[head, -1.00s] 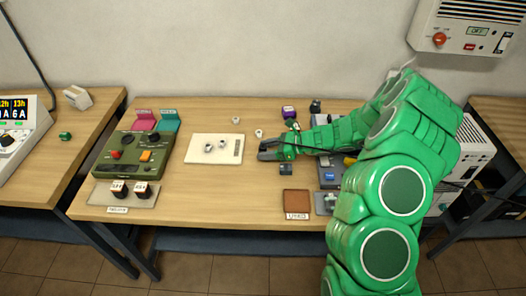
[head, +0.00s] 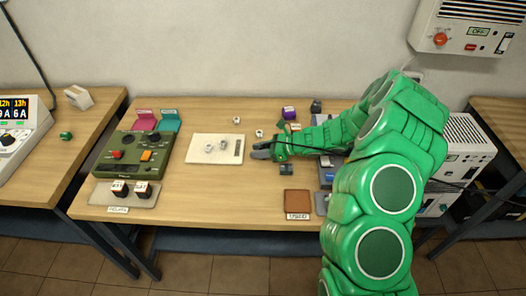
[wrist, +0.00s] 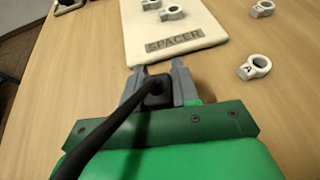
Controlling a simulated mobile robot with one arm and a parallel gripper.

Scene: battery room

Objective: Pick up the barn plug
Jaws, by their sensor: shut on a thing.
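My gripper (head: 260,150) is over the middle of the table, just right of the white spacer board. In the wrist view its grey fingers (wrist: 160,72) are shut on a black plug (wrist: 157,90) with a thick black cable (wrist: 112,137). The cable runs from the plug back over my wrist toward the lower left. I see no label on the plug, so I cannot read that it is the barn plug. The fingers hide its sides. In the head view the plug is too small to make out.
The white spacer board (head: 200,157) bears small rings, with loose rings (wrist: 254,67) beside it. A green control box (head: 125,160) stands left. A small dark block (head: 286,170) and a brown tray (head: 297,203) lie nearer the front edge. A purple block (head: 289,113) stands behind.

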